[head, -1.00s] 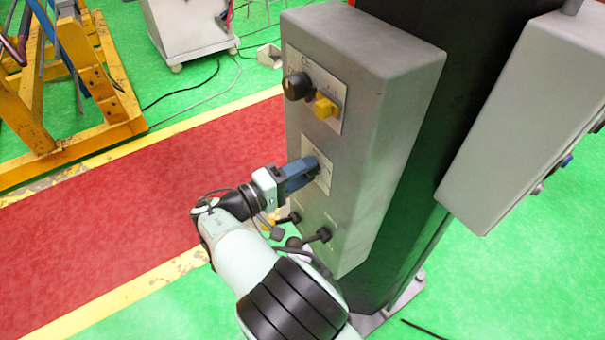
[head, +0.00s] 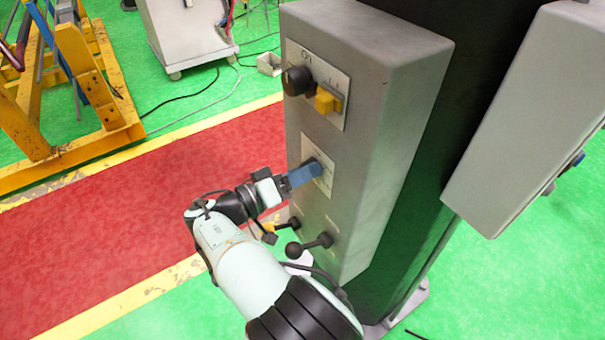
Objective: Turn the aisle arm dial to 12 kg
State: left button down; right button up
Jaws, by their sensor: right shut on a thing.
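A grey control box (head: 375,130) is mounted on a dark column. On its front face are a black knob (head: 296,80) and a yellow knob (head: 327,101) on an upper plate, and a blue dial (head: 306,172) on a middle plate (head: 320,158). My right gripper (head: 290,181) is at the blue dial, shut on it, coming in from the lower left. The dial's markings are too small to read, and the gripper partly hides it. My left gripper is not in view.
Another grey box (head: 530,110) hangs at the right. A yellow frame (head: 80,75) stands at the back left. The red walkway (head: 90,235) is clear.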

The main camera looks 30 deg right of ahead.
dwell(0.4)
jog(key=o, duration=1.1)
jog(key=shift+c, duration=0.2)
jog(key=s+a, duration=0.1)
jog(key=a, duration=1.2)
jog(key=shift+a+p, duration=0.2)
jog(key=shift+p, duration=0.2)
